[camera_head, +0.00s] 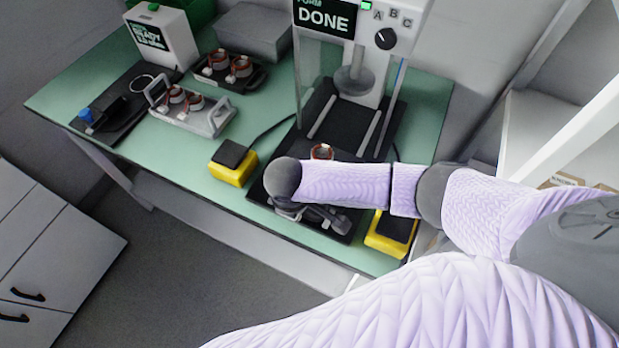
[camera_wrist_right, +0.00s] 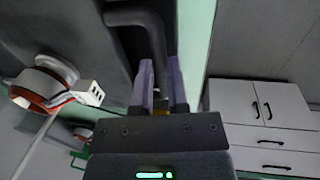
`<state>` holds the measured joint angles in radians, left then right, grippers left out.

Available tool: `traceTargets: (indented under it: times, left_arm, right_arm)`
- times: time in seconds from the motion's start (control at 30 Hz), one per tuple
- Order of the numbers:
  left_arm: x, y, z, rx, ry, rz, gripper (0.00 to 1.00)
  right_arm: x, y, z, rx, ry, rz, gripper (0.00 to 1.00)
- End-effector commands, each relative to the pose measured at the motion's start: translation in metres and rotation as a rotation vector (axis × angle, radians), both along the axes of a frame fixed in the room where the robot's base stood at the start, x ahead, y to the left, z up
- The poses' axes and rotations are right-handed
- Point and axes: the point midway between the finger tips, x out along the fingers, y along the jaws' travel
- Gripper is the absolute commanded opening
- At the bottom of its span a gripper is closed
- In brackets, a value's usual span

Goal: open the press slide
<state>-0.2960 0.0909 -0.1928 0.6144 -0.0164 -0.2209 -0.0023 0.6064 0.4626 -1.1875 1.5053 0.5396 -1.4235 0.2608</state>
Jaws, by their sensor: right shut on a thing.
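The press (camera_head: 352,85) stands at the back right of the green table, its display reading DONE. Its dark slide (camera_head: 285,145) extends toward the table's front edge, partly hidden by my right arm. A stator with a copper-red ring (camera_head: 321,152) sits on the slide, just behind my arm; a stator also shows at the left in the right wrist view (camera_wrist_right: 45,82). My right gripper (camera_head: 325,217) is at the slide's front end. In the right wrist view, its fingers (camera_wrist_right: 162,85) are shut on the dark bent handle (camera_wrist_right: 150,25). My left gripper is out of view.
Yellow-based pedals stand left (camera_head: 232,163) and right (camera_head: 391,232) of the slide. A light tray (camera_head: 212,122) and a dark tray (camera_head: 258,78) hold stators at the left. White shelving (camera_head: 540,125) stands close on the right. Floor is clear before the table.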

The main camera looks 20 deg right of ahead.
Motion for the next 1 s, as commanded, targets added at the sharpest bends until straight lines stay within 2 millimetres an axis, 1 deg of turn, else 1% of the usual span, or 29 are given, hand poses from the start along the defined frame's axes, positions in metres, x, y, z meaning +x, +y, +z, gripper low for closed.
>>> traceTargets:
  times: [0.03,0.2,0.63,0.67,0.7,0.8,1.0]
  left_arm:
    - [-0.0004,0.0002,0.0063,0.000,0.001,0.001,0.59]
    - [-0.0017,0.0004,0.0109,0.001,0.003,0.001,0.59]
    - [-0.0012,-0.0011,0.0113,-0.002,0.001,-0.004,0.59]
    - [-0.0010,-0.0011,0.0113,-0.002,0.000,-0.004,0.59]
    - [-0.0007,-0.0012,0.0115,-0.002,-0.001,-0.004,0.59]
    - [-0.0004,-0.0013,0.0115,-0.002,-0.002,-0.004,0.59]
    - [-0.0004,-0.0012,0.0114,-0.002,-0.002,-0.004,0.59]
  right_arm:
    - [-0.0025,0.0048,0.0041,0.002,-0.003,0.002,0.00]
    - [-0.0088,0.0123,0.0021,0.002,-0.004,0.001,0.00]
    - [-0.0101,0.0141,0.0007,0.002,-0.005,0.000,0.00]
    - [-0.0101,0.0141,0.0007,0.002,-0.005,0.000,0.25]
    - [-0.0101,0.0140,0.0006,0.001,-0.004,0.000,0.33]
    - [-0.0104,0.0138,0.0004,0.001,-0.003,0.001,0.54]
    - [-0.0107,0.0136,0.0001,0.001,-0.002,0.000,0.54]
